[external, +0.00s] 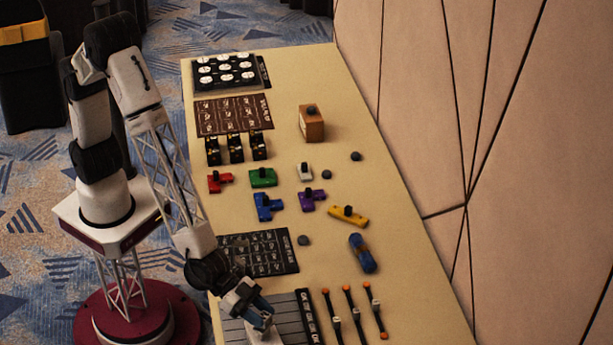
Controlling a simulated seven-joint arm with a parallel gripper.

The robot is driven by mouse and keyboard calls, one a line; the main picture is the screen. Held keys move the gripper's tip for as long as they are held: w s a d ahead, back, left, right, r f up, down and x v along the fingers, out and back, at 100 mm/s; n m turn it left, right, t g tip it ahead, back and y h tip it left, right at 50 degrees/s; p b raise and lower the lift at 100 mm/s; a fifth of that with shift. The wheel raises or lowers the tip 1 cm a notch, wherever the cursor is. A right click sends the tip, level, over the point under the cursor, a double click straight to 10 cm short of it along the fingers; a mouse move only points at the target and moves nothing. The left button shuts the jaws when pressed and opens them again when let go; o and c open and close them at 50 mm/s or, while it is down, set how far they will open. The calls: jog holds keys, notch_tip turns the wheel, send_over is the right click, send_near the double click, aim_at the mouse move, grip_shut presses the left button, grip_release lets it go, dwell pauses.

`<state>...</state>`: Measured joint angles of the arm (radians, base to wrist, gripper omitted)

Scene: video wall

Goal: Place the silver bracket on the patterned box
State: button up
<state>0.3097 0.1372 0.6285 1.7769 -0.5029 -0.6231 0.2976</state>
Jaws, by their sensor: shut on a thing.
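My gripper (262,320) is low at the bottom of the external view, over the grey striped board (234,331). It is shut on a small pale thing (264,338), partly hidden by the fingers and close to the picture's lower edge. I cannot tell for sure whether this is the silver bracket. A brown box (311,126) with a dark knob on top stands upright at the far right part of the table, well away from my gripper. Its pattern is too small to make out, and no other box-shaped thing clearly looks patterned.
Several knobbed coloured blocks, including a green one (263,177) and a yellow one (348,215), lie mid-table (400,290). A blue bottle-like thing (362,253) and several orange-ended rods (352,312) lie nearer. A dark printed board (280,252) lies beside my arm. A panelled wall stands right.

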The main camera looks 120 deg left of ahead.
jog(key=shift+f, duration=0.1)
jog(key=o, duration=1)
jog(key=shift+o, duration=0.2)
jog(key=v, duration=1.2)
dwell(0.3)
